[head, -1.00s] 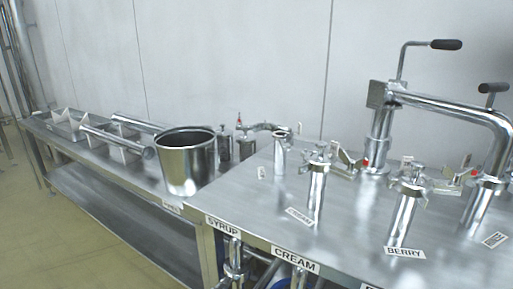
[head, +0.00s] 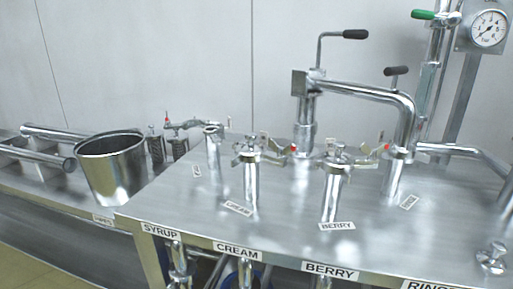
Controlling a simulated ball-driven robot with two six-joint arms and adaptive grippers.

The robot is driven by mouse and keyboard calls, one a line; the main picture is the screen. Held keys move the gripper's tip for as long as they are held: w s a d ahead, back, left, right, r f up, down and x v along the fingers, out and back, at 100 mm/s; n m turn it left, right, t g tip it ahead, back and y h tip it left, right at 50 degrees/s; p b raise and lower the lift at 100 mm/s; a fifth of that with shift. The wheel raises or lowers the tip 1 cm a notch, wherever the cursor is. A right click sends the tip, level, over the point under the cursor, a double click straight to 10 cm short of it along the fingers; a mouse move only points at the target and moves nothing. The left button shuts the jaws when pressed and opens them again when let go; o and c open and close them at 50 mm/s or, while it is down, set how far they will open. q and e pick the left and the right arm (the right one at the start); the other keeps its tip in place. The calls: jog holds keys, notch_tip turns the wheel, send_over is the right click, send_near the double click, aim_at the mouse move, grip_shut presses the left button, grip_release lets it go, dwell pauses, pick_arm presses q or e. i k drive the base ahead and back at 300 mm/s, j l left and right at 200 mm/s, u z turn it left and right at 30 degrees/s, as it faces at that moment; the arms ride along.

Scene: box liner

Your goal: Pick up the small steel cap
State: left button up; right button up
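A small steel cap-like piece with a knob on top (head: 493,257) sits on the steel table (head: 285,225) at the right front, above the label starting "RINS". It stands apart from the upright pipes. Neither of my grippers shows in the head view.
Upright steel pipes with clamps stand behind the CREAM (head: 251,185) and BERRY (head: 331,195) labels. A thick bent pipe (head: 365,92) with black-handled levers and a pressure gauge (head: 488,29) are behind. A steel bucket (head: 112,170) stands left. The table's front middle is mostly clear.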

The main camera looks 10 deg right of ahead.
aim_at(492, 261)
jog(key=z, duration=1.8)
